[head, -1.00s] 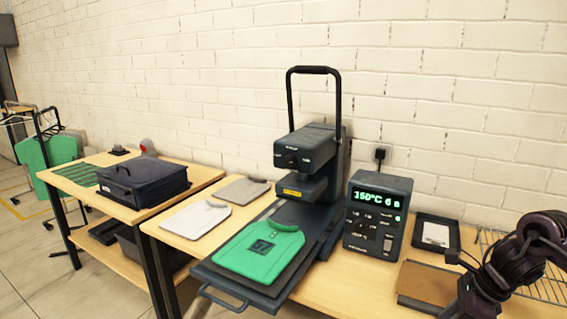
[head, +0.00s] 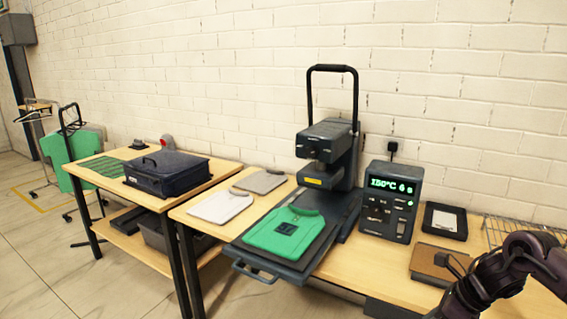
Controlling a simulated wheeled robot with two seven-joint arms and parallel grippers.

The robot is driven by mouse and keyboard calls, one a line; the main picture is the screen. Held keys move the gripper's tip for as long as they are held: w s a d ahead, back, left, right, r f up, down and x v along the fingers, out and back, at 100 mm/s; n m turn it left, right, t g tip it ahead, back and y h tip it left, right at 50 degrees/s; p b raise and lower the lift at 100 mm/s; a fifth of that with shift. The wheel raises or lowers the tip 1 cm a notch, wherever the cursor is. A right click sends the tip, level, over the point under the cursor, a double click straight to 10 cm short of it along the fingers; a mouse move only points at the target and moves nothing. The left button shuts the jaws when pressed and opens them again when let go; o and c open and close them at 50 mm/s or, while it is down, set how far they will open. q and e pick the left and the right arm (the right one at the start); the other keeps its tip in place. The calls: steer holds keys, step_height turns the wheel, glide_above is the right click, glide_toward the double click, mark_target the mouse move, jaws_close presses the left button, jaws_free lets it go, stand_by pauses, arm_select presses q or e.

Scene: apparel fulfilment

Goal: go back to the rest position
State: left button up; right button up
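My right arm comes in at the lower right edge, and its gripper (head: 450,262) shows only as a small dark tip over the brown pad; I cannot make out its fingers. My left arm and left gripper are out of the picture. The heat press (head: 328,155) stands on the table with its handle up and its head raised. A green shirt (head: 291,232) with a dark square print lies flat on the pulled-out lower plate. The control box (head: 388,203) beside it reads 150°C and 6 s.
White and grey shirts (head: 220,207) lie flat left of the press. A dark case (head: 166,174) sits on the left table. A brown pad (head: 430,262), a black tray (head: 445,221) and a wire rack (head: 505,232) are at the right.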

steer(key=w+a+f+m+t+y, duration=0.1)
steer(key=a+f+m, duration=0.2)
steer(key=f+m, duration=0.25)
steer(key=w+a+f+m+t, duration=0.1)
steer(key=w+a+f+m, duration=0.2)
steer(key=f, duration=0.4)
steer(key=a+f+m+y, duration=0.1)
steer(key=a+f+m, duration=0.2)
steer(key=f+m, duration=0.25)
steer(key=s+f+m+t+h, duration=0.1)
steer(key=s+f+m, duration=0.4)
steer(key=f+m, duration=0.5)
steer(key=s+f+m+g+h, duration=0.1)
steer(key=s+f+m+h, duration=0.3)
steer(key=s+f+m, duration=1.1)
steer(key=s+f+m+g, duration=0.1)
steer(key=s+f, duration=0.3)
steer(key=s, duration=0.5)
steer(key=s+a+f+m+g+h, duration=0.1)
steer(key=s+f, duration=0.3)
steer(key=s, duration=0.6)
steer(key=s+a+f+m+g, duration=0.1)
steer(key=s+f, duration=0.3)
steer(key=s, duration=0.5)
steer(key=shift+s+m+g+h, duration=0.15)
steer(key=shift+m+g+h, duration=0.15)
steer(key=shift+g+h, duration=0.15)
